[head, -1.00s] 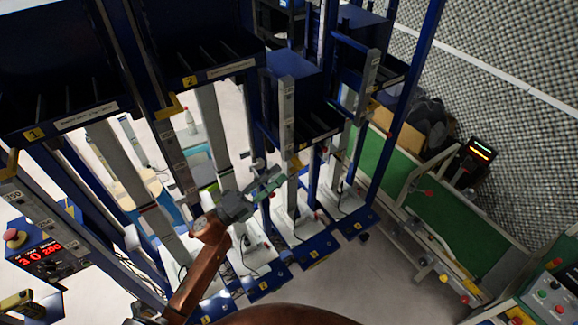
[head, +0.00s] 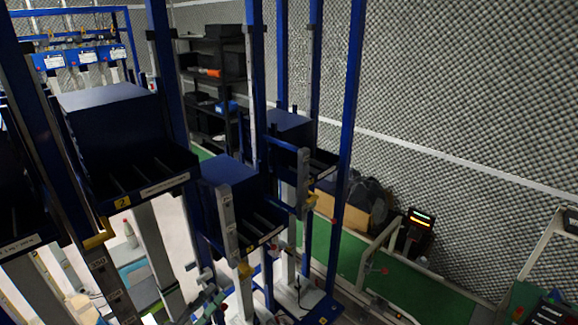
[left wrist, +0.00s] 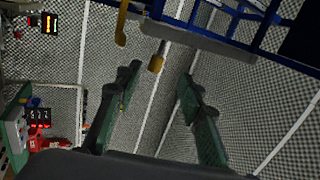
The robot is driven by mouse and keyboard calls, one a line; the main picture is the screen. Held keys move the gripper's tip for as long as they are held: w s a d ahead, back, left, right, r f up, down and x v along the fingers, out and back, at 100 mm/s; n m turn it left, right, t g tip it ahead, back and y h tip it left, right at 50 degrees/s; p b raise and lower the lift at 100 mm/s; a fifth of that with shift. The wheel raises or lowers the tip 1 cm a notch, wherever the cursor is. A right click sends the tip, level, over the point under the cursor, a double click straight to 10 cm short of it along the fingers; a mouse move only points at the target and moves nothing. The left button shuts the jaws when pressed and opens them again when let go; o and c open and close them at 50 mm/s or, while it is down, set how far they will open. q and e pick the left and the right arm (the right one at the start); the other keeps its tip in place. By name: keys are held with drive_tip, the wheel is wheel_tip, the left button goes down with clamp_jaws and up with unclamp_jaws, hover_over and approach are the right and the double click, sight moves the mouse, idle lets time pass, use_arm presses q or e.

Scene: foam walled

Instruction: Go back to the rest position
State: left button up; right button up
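My left gripper (head: 210,306) shows only in part at the bottom edge of the head view, low in front of the blue racks. In the left wrist view, the two green-padded fingers of the left gripper (left wrist: 160,76) stand wide apart with nothing held between them. My right gripper is in neither view.
Blue racks with dark bins (head: 115,135) fill the left and middle. A dark shelf (head: 210,90) stands behind. A green conveyor (head: 425,290) and a cardboard box (head: 340,207) are at the right, before a grey foam wall (head: 460,90).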

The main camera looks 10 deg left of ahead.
use_arm(q)
drive_tip(key=a+f+n+t+y, duration=0.1)
drive_tip(key=a+f+n+y, duration=0.6)
drive_tip(key=a+n+y, duration=0.5)
drive_tip(key=s+a+f+n+g+y, duration=0.35)
drive_tip(key=s+f+n+g, duration=0.35)
drive_tip(key=f, duration=0.4)
drive_tip(key=s+d+f+n+g+h, duration=0.1)
drive_tip(key=s+d+f+n+g, duration=0.2)
drive_tip(key=s, duration=0.4)
drive_tip(key=s+d+f+g, duration=0.2)
drive_tip(key=s+f+g, duration=0.1)
drive_tip(key=s+f, duration=0.35)
drive_tip(key=s+d+f+n+g+h, duration=0.1)
drive_tip(key=s+d+f+n+g, duration=0.2)
drive_tip(key=s, duration=0.4)
wheel_tip(320, 180, down, 32)
drive_tip(key=s+m+b, duration=0.1)
drive_tip(key=b, duration=0.3)
drive_tip(key=s+f+m+g+b, duration=0.1)
drive_tip(key=s+f+g+b, duration=0.1)
drive_tip(key=s+f, duration=1.8)
wheel_tip(320, 180, down, 3)
drive_tip(key=shift+s+d+r+b, duration=0.15)
drive_tip(key=shift+d+b, duration=0.2)
drive_tip(key=shift+b, duration=0.2)
